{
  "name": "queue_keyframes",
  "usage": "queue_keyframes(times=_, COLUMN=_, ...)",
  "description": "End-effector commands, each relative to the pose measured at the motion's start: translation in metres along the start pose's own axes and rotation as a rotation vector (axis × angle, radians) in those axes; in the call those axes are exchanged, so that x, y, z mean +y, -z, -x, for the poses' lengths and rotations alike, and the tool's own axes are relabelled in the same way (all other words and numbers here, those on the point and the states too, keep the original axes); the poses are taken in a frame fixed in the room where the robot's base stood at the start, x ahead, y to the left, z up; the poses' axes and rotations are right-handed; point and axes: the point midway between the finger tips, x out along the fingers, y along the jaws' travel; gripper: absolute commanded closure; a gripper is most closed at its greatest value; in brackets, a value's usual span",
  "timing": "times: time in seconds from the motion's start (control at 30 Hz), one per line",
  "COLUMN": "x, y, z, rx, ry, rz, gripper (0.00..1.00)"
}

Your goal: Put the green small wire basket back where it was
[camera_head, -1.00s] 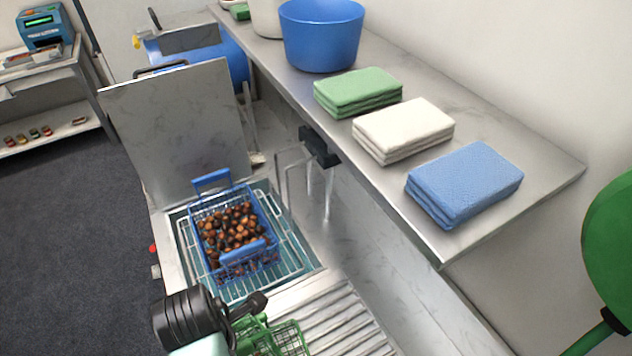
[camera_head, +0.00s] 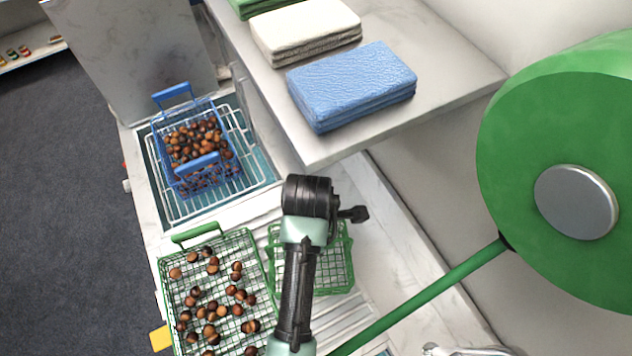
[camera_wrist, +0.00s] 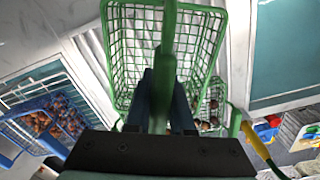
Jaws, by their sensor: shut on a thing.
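The green small wire basket (camera_head: 338,268) is right of centre in the head view, partly hidden behind my arm. It looks empty. In the wrist view the small basket (camera_wrist: 113,45) fills the upper middle. My gripper (camera_wrist: 165,92) is shut on its green handle bar. In the head view my arm hides the fingertips. The basket is over or on the ribbed metal surface; I cannot tell whether it touches.
A larger green wire basket (camera_head: 163,268) with chestnuts stands close left of the small basket. A blue wire basket (camera_head: 163,158) with chestnuts sits on a rack in a basin. A shelf (camera_head: 440,90) with folded cloths and a big green reel (camera_head: 520,120) are at the right.

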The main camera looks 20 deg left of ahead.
Motion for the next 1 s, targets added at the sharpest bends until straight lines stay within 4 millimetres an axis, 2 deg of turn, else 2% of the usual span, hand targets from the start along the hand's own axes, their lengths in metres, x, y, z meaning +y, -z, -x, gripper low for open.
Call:
queue_keyframes(times=0.47, x=0.000, y=0.000, z=-0.057, rx=0.001, ry=0.000, rz=0.000, gripper=1.00)
queue_keyframes(times=0.83, x=0.000, y=0.000, z=-0.063, rx=0.000, ry=-0.002, rz=-0.001, gripper=1.00)
queue_keyframes(times=0.87, x=0.000, y=0.000, z=-0.063, rx=0.000, ry=-0.002, rz=-0.001, gripper=0.74)
queue_keyframes(times=1.0, x=0.000, y=0.000, z=-0.062, rx=0.000, ry=-0.002, rz=-0.001, gripper=0.49)
